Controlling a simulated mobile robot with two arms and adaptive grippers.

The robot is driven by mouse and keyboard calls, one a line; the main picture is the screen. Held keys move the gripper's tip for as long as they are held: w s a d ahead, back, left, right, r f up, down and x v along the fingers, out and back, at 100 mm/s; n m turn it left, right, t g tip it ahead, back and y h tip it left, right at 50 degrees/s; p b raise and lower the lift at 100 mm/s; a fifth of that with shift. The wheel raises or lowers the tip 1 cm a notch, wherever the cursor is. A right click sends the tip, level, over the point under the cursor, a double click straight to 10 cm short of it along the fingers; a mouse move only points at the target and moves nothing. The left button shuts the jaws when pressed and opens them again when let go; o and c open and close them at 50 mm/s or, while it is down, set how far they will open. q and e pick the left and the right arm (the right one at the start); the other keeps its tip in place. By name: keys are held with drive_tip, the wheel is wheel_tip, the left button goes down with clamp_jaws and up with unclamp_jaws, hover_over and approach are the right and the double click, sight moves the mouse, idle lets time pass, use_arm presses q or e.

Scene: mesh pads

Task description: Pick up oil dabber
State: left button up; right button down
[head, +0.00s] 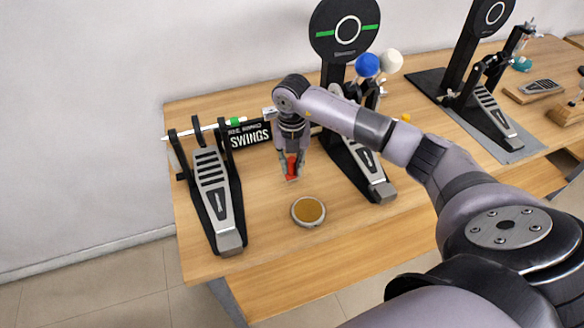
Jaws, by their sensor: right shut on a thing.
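My right gripper (291,172) points down over the wooden table, left of the middle drum pedal. It is shut on a small red thing (291,165), probably the oil dabber. The fingers cover much of it, and I cannot tell whether its lower end touches the table. A round shallow dish (308,211) with an amber filling lies on the table in front of the gripper. My left gripper is not in view.
A drum pedal (217,195) stands left of the gripper, with a black and white sign (249,136) behind. A second pedal (366,177) and round black pad (345,30) stand to the right. The wooden table (262,215) is clear around the dish.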

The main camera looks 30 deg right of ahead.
wheel_tip(320, 180, up, 12)
drive_tip(key=shift+f+b, duration=0.1)
drive_tip(key=shift+b, duration=1.05)
wheel_tip(320, 180, up, 7)
hover_over(292, 158)
drive_tip(key=shift+s+p, duration=0.15)
drive_tip(key=shift+p, duration=0.3)
